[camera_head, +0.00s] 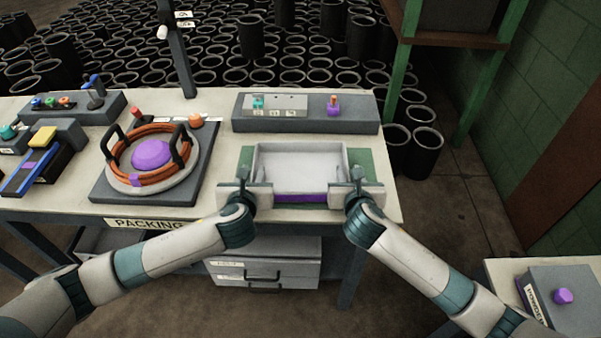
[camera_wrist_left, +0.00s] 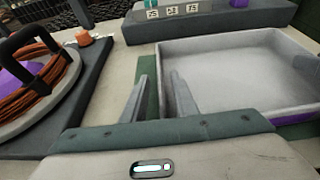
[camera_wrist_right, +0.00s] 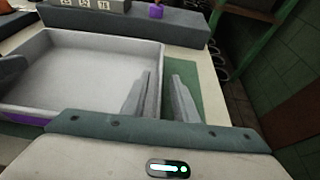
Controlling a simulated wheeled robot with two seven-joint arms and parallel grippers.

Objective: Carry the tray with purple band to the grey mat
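The tray with purple band (camera_head: 297,146) is light grey, shallow and looks empty. It sits on a green mat (camera_head: 362,165) at the right of the table, with its purple band (camera_head: 300,197) along the near side. My left gripper (camera_head: 242,180) is at the tray's left wall, its fingers on either side of it in the left wrist view (camera_wrist_left: 158,85). My right gripper (camera_head: 357,180) is at the right wall, fingers astride it in the right wrist view (camera_wrist_right: 163,85). Both look open, with green mat showing between the fingers. I cannot pick out a grey mat for certain.
A dark grey slab (camera_head: 104,190) left of the tray carries a round holder with orange cable and a purple dome (camera_head: 152,154). A grey console (camera_head: 365,126) stands behind the tray. A side table (camera_head: 497,268) with a grey box (camera_head: 572,318) is at the lower right.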

